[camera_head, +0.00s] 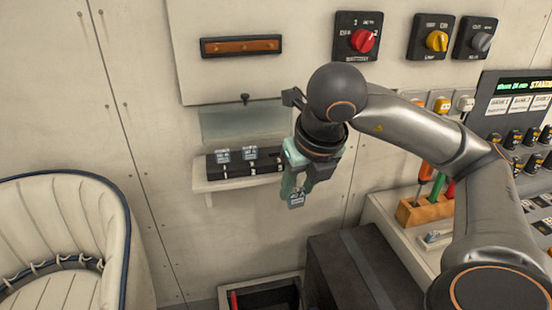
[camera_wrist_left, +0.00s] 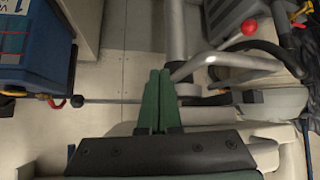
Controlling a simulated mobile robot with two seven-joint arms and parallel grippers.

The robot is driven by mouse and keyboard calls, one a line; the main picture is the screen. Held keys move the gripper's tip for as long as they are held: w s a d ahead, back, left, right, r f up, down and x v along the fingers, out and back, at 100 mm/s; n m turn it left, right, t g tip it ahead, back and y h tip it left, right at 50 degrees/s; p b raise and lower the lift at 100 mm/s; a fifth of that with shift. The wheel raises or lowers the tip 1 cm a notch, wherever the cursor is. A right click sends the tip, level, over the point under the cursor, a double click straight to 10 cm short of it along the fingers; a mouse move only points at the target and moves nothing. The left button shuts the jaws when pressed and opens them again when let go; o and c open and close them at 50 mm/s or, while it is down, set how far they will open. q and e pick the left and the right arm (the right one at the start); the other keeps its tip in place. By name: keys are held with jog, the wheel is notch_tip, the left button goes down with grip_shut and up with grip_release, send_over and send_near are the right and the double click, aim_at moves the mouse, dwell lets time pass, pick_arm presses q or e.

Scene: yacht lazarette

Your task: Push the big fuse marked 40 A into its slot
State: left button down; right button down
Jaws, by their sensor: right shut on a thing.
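My right gripper (camera_head: 296,186) points down in the head view, with pale green fingers shut on a blue-grey fuse (camera_head: 296,199). The fuse hangs just below the fingertips; its marking is too small to read. The black fuse holder (camera_head: 238,171) sits on a small white shelf, left of and a little above the held fuse. Two labelled fuses (camera_head: 222,155) stand in the holder.
A dark box (camera_head: 350,270) stands below the gripper. An open bin (camera_head: 262,297) is left of it. A wooden tool block (camera_head: 420,212) and a switch panel (camera_head: 515,130) are at the right. A cream seat (camera_head: 65,240) is at the left. Rotary switches (camera_head: 362,40) are above.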

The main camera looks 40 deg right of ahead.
jog(key=shift+s+d+r+m, duration=0.2)
jog(key=shift+r+m, duration=0.2)
jog(key=shift+m, duration=0.3)
jog(key=shift+w+d+h, duration=0.15)
jog(key=shift+w+h, duration=0.05)
jog(key=shift+h, duration=0.1)
jog(key=w+d, duration=0.2)
jog(key=w, duration=0.1)
jog(key=w+d, duration=0.2)
jog(key=w, duration=0.2)
jog(key=w+d, duration=0.2)
jog(key=w, duration=0.2)
jog(key=shift+w+d+r, duration=0.1)
jog(key=shift+w, duration=0.15)
jog(key=shift+w+d, duration=0.3)
jog(key=shift+w, duration=0.15)
jog(key=w, duration=0.1)
jog(key=w+d+p, duration=0.1)
jog(key=w, duration=0.1)
jog(key=shift+w+d+p, duration=0.1)
jog(key=shift+d+p, duration=0.2)
jog(key=shift+f, duration=0.6)
jog(key=shift+s+f, duration=0.2)
